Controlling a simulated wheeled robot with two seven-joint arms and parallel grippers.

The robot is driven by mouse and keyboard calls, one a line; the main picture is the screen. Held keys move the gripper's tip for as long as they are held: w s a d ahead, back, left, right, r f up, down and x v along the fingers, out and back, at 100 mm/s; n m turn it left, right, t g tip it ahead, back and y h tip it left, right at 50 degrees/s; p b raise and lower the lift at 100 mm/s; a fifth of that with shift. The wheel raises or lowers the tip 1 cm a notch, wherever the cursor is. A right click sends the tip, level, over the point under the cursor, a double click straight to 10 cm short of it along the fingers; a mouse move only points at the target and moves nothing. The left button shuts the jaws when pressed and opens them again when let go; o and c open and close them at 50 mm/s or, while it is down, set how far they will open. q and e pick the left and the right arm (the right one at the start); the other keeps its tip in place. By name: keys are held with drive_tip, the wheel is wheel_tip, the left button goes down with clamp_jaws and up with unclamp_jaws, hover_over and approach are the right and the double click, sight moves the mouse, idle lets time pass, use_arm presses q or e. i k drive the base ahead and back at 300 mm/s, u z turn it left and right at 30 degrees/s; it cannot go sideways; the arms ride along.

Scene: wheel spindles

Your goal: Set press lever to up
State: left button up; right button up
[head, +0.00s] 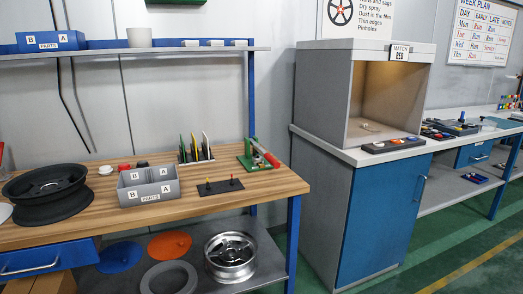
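A small green press (246,157) stands at the back right of the wooden bench. A lever with a thick red handle (266,154) is on it. The handle slants down to the right, toward the bench's right edge. Its exact angle and pivot are too small to tell. Neither of my grippers shows in the head view.
The wooden bench (150,222) holds a black plate (221,188) with two small pegs, a rack of upright plates (195,150), a grey parts bin (148,186) and a black wheel (47,190). A grey booth (322,95) stands to the right. The bench's front right is clear.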

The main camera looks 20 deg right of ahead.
sight(258, 149)
drive_tip(key=u, duration=0.05)
drive_tip(key=i, duration=1.45)
drive_tip(key=z, duration=0.2)
